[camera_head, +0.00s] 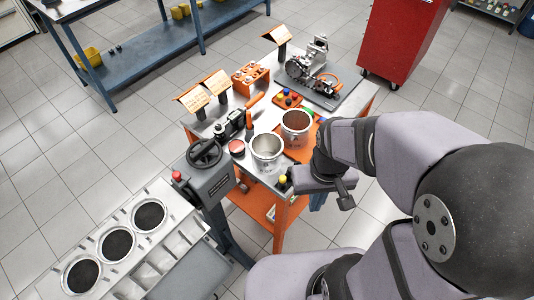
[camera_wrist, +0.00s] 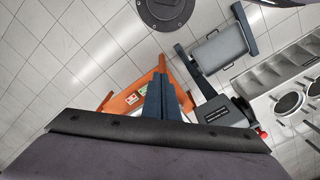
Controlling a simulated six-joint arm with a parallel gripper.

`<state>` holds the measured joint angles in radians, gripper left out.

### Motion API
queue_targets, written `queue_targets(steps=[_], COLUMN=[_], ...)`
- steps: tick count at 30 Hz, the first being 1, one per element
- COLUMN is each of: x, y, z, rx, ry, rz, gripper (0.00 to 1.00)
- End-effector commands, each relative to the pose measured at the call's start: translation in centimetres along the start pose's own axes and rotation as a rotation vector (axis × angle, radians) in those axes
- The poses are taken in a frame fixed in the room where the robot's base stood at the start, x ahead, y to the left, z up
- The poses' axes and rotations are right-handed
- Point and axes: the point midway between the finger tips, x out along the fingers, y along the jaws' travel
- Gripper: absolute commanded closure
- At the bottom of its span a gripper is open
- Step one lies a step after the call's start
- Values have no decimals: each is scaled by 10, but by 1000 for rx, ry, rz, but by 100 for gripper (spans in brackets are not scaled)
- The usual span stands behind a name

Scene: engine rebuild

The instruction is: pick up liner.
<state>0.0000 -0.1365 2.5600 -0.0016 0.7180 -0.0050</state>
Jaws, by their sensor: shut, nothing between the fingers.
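Two open-topped metal cylinders that look like liners stand upright on the small workbench. The nearer liner (camera_head: 266,158) is bright silver inside. The other liner (camera_head: 296,135) is brownish inside and stands on an orange mat, just behind and to the right. My gripper (camera_head: 345,203) is to the right of both, beyond the workbench's near right edge, apart from them and empty. Its fingers show together in the wrist view (camera_wrist: 160,92). Neither liner shows in the wrist view.
An engine block (camera_head: 175,245) with three bores is at lower left. A grey handwheel machine (camera_head: 210,180) stands between it and the workbench. Signs, an orange box (camera_head: 250,77) and a mechanical assembly (camera_head: 310,70) crowd the workbench's back. A red cabinet (camera_head: 405,35) stands behind.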

Motion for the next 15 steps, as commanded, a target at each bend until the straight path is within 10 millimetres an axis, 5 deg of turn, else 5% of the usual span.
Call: queue_targets(steps=[2, 13, 15], x=[0, 0, 0], y=[0, 0, 0], z=[0, 0, 0], rx=[0, 0, 0], ry=[0, 0, 0], rz=[0, 0, 0], gripper=[93, 4, 0])
